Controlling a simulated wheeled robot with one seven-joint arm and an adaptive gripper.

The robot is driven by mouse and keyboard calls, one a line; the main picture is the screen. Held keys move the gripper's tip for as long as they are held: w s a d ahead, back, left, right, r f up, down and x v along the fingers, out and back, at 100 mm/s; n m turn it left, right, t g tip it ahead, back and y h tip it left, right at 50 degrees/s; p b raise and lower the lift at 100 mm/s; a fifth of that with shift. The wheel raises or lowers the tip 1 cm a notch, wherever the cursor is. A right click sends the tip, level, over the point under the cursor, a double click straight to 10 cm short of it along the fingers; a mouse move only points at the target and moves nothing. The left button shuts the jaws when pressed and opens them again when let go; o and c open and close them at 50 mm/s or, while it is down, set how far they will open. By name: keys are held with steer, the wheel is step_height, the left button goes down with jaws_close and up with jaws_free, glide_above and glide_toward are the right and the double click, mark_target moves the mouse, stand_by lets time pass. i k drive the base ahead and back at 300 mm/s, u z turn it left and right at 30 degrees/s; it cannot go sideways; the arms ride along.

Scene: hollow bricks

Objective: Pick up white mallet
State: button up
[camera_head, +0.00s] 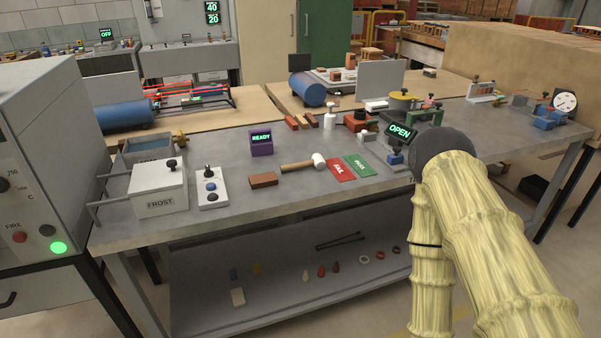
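The white mallet (319,160) lies on the grey workbench (225,220), near the middle of its top. Its white head points right and its light wooden handle extends left. It appears clear of my arm, which rises at the right of the picture in a pale yellow cover with a dark joint at its top. My gripper is not visible in the head view.
A brown brick (263,180) lies left of the mallet, and a purple READY box (261,142) stands behind it. Red FAIL (340,170) and green PASS (360,165) cards lie to its right. The FROST box (158,188) stands farther left.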

mark_target(317, 160)
steer(key=k, duration=1.15)
steer(key=u, duration=0.7)
steer(key=i, duration=1.8)
steer(key=z, duration=0.4)
